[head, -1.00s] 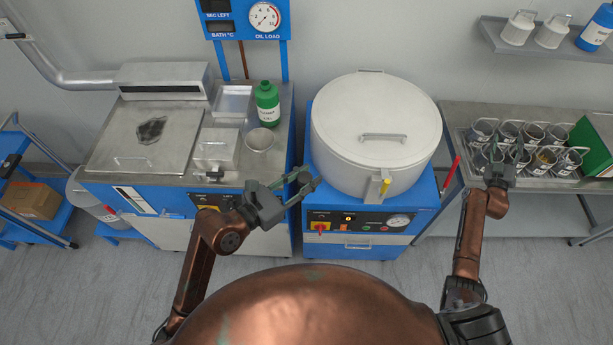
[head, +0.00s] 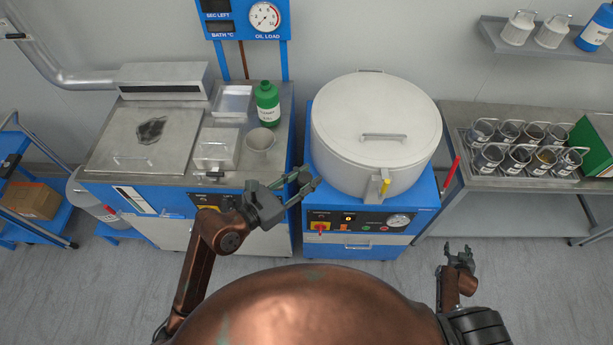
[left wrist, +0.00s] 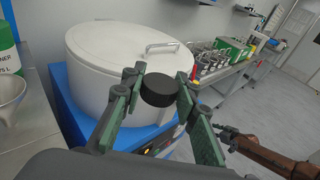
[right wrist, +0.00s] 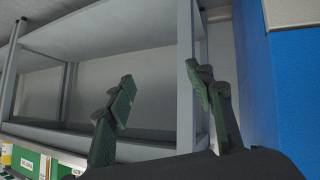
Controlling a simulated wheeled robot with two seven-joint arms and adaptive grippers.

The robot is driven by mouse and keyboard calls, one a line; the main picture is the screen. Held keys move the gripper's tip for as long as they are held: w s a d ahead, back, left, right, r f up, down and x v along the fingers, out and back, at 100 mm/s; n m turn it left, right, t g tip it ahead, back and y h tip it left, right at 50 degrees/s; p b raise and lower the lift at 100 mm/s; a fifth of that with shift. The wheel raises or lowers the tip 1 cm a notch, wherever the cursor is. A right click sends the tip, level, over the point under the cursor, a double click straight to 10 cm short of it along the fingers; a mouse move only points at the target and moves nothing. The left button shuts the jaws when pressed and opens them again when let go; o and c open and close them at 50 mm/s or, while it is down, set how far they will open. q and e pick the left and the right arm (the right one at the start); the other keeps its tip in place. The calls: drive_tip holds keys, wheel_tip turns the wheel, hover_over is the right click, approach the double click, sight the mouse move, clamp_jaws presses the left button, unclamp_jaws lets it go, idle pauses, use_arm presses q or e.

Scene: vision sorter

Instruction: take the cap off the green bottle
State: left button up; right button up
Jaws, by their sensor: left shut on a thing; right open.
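The green bottle (head: 267,105) stands upright on the left steel bench, at the back right of it. Its upper part looks bare and green, with no black cap on it. Part of it also shows at the left edge of the left wrist view (left wrist: 8,55). My left gripper (head: 309,183) is in front of the white drum, away from the bottle. It is shut on a round black cap (left wrist: 159,91), seen between its fingers in the left wrist view. My right gripper (head: 460,251) is open and empty, low in front of the right bench.
A metal cup (head: 260,141) stands just in front of the bottle, with steel trays (head: 233,102) to its left. The large white lidded drum (head: 340,130) stands right of my left gripper. A rack of several cans (head: 545,177) is on the right bench.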

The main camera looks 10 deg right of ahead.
drive_tip(key=s+a+f+n+g+y, duration=0.1)
drive_tip(key=s+a+f+g+y, duration=0.1)
drive_tip(key=s+a+f, duration=0.6)
drive_tip(key=s+a+f+n+g+y, duration=0.1)
drive_tip(key=s+a+f+y, duration=0.1)
drive_tip(key=s+a+f, duration=0.65)
drive_tip(key=s+a+f+n+g+y, duration=0.1)
drive_tip(key=s+a+f+g, duration=0.1)
drive_tip(key=s+a, duration=0.5)
drive_tip(key=s+a+f+n+g+y, duration=0.1)
drive_tip(key=s+a+f, duration=0.3)
drive_tip(key=a, duration=1)
drive_tip(key=s+n+g, duration=0.1)
drive_tip(key=s, duration=0.2)
drive_tip(key=shift+s+f, duration=0.25)
drive_tip(key=shift+s, duration=0.1)
use_arm(q)
drive_tip(key=shift+a, duration=0.1)
